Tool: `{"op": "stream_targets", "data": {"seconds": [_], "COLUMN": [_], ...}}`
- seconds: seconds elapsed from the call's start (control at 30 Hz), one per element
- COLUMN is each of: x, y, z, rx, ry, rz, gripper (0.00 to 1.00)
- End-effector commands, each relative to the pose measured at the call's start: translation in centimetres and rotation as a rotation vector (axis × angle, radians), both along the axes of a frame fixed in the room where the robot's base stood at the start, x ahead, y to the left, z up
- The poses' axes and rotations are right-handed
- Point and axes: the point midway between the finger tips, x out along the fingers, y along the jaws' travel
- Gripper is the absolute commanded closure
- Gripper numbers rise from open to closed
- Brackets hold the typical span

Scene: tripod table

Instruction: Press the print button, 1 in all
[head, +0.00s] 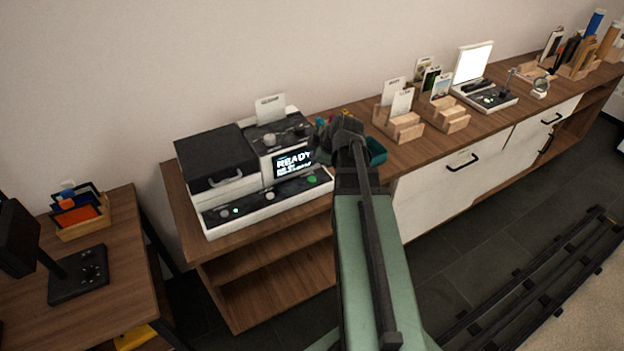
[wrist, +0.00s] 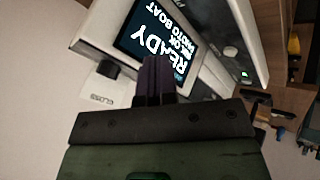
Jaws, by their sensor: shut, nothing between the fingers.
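A white and dark photo printer stands on the wooden sideboard, its white front (head: 266,213) showing in the head view. Its lit screen (head: 293,162) reads READY. The sloped front panel carries a pale button (head: 270,195), another pale button (head: 224,212) and a green button (head: 312,180). Their labels are too small to read, so I cannot tell which is print. My gripper (wrist: 157,65) is shut and empty, over the printer near the screen (wrist: 157,38) in the wrist view. A green light (wrist: 244,74) shows at right there. In the head view my own arm hides the fingertips.
A dark lidded box (head: 215,160) forms the printer's left part, and a paper card (head: 270,108) stands behind. A teal bin (head: 377,152) sits right of the printer, partly behind my arm. Wooden card holders (head: 405,128) stand farther right. A side table (head: 120,250) is at left.

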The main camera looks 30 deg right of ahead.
Motion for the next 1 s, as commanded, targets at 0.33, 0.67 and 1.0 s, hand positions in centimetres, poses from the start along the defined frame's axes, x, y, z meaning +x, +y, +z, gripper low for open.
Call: {"op": "stream_targets", "data": {"seconds": [0.33,0.67,1.0], "x": [1.7,1.7,1.7], "y": [0.7,0.7,0.7], "z": [1.7,0.5,-4.5], "rx": [0.066,0.065,0.065], "ry": [-0.142,-0.139,-0.139], "rz": [-0.029,-0.029,-0.028], "gripper": [1.0,1.0,1.0]}}
